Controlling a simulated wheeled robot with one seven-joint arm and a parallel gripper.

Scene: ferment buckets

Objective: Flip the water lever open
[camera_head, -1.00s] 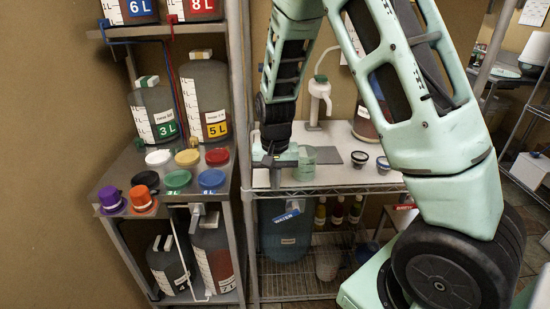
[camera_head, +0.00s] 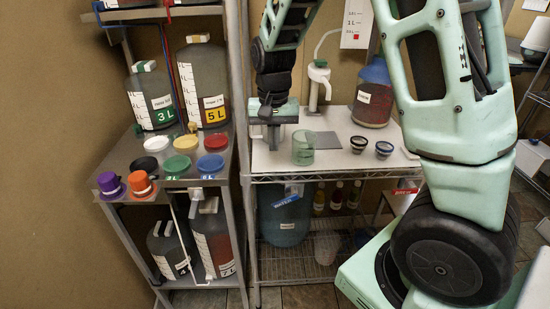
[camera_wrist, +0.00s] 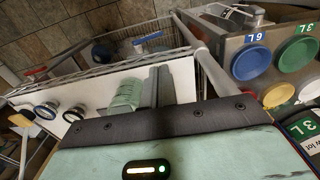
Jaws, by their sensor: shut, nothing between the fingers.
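A blue handle marked WATER (camera_head: 288,195) shows just below the front edge of the white tabletop, in front of a blue bucket (camera_head: 285,225) on the lower wire shelf. In the wrist view the blue lever (camera_wrist: 150,38) lies beyond the tabletop edge, near the top middle. My gripper (camera_head: 272,140) hangs above the left part of the white tabletop, left of a green translucent beaker. In the wrist view its dark fingers (camera_wrist: 158,86) are together and empty, beside the beaker. The gripper is apart from the lever. The lever's pivot is hard to make out.
The green beaker (camera_head: 303,148) and two small dark-rimmed cups (camera_head: 359,144) stand on the tabletop (camera_head: 340,165). A red handle (camera_head: 403,191) is at right. A metal post (camera_head: 242,130) separates the left rack with jugs and coloured lids (camera_head: 178,165). Space before the tabletop's left half is clear.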

